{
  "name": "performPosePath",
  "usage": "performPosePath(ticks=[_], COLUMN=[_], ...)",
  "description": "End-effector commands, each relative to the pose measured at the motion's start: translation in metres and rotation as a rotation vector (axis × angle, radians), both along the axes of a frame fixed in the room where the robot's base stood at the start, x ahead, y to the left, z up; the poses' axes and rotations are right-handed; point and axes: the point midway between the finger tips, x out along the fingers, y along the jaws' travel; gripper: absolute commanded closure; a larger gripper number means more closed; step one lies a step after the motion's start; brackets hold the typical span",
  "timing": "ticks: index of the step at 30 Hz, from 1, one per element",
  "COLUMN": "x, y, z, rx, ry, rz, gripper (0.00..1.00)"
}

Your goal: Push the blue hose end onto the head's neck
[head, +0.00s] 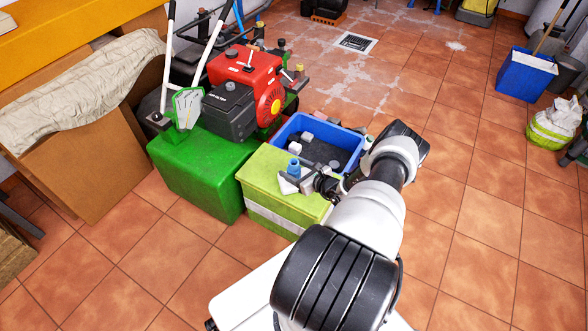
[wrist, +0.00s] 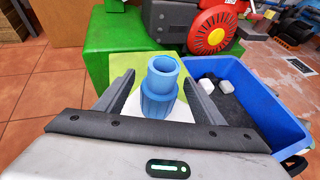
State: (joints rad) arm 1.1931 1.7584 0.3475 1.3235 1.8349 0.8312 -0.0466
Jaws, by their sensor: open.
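The blue hose end (wrist: 161,90) stands upright between the two grey fingers of my gripper (wrist: 159,78) in the wrist view. The fingers are open, with a gap on each side of it. A pale, wide piece, apparently the head (wrist: 131,106), shows below the hose end; its neck is hidden. I cannot tell how far the hose end sits over the neck. In the head view the blue hose end (head: 294,168) stands above the yellow-green box, with my gripper just to its right and partly hiding the pale piece.
The yellow-green box (head: 262,190) stands beside a green box (head: 200,175) carrying a red engine machine (head: 245,90). A blue crate (head: 330,133) with white blocks is just behind. Open tiled floor lies to the right.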

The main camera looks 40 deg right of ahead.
Motion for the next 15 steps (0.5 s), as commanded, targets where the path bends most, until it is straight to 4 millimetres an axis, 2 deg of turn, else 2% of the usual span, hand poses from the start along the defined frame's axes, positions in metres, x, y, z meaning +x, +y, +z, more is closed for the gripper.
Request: performPosePath(ticks=[5, 15], x=[-0.019, -0.095], y=[-0.003, -0.008], z=[0.011, 0.043], rx=[0.0, 0.001], ry=[0.001, 0.002], rz=[-0.002, -0.004], gripper=[0.37, 0.37])
